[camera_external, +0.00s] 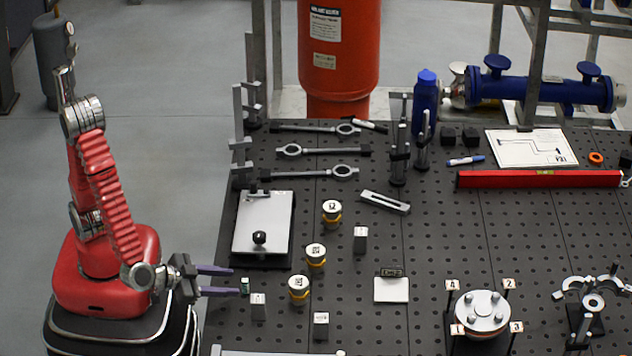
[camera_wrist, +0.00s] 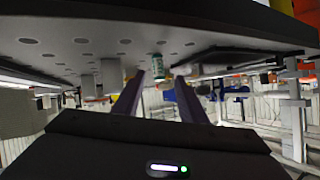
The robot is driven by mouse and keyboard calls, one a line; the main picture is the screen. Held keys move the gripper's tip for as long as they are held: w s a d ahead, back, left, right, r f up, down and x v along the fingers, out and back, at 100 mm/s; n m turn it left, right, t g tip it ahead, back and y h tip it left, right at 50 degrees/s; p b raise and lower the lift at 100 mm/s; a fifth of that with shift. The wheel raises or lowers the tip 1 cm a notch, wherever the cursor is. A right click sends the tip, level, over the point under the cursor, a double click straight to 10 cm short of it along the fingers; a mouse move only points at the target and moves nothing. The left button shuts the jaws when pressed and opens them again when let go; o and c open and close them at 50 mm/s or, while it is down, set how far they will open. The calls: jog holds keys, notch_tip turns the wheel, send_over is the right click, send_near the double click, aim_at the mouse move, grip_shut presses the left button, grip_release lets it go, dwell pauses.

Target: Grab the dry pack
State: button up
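In the wrist view, where the table appears overhead, my open gripper (camera_wrist: 157,80) has the cylinder roughly centred.
A flanged disc (camera_external: 483,312) stands at the right. The perforated table (camera_external: 370,325) has bare room in the middle front.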

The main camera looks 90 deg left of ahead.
aim_at(246, 293)
jog(key=shift+w+a+f, duration=0.2)
jog(key=shift+w, duration=0.15)
jog(key=shift+x, duration=2.6)
jog(key=shift+w+d+r, duration=0.1)
jog(key=shift+w+d, duration=0.05)
jog(key=shift+c, duration=0.4)
grip_shut()
